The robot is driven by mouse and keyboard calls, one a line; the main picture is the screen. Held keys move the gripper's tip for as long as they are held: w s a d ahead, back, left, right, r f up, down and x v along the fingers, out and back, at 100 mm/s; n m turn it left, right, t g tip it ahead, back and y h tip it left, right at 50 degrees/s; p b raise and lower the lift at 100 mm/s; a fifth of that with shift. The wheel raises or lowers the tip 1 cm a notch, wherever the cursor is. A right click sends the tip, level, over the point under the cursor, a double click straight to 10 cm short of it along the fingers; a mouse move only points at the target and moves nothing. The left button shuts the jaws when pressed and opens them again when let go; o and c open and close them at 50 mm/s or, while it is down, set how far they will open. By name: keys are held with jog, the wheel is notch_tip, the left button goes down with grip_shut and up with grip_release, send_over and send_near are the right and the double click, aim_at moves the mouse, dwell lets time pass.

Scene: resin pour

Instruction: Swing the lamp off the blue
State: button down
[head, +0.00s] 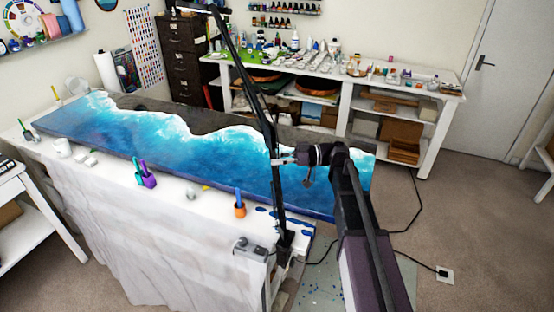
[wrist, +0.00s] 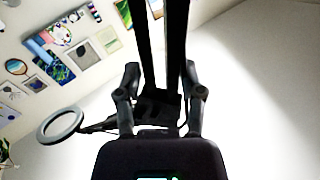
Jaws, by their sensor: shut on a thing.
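The lamp (head: 254,95) is a black jointed arm rising from the near right corner of the table. Its upper arm leans up and left, and its top (head: 193,8) reaches over the far side of the blue panel. The blue resin panel (head: 150,143) lies along the table, with white wave edges and a dark strip. My gripper (head: 284,158) is shut on the lamp's arm above the panel's right part. In the wrist view, the dark bars of the lamp (wrist: 160,45) run up between my fingers (wrist: 160,97). The exact contact is partly hidden.
Purple and teal cups (head: 146,178) and an orange cup (head: 240,209) stand along the table's near edge. A grey box (head: 249,246) is by the lamp's foot. A white shelf unit (head: 342,105) stands behind. Cables cross the floor, which is otherwise open at right.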

jog(key=shift+s+a, duration=0.15)
jog(key=shift+s, duration=0.05)
jog(key=shift+a, duration=0.25)
jog(key=shift+w+d+r, duration=0.1)
dwell(1.2)
jog(key=shift+c, duration=1)
grip_release()
jog(key=shift+d, duration=0.1)
jog(key=w+d, duration=0.2)
jog(key=d, duration=0.9)
jog(key=shift+d, duration=0.35)
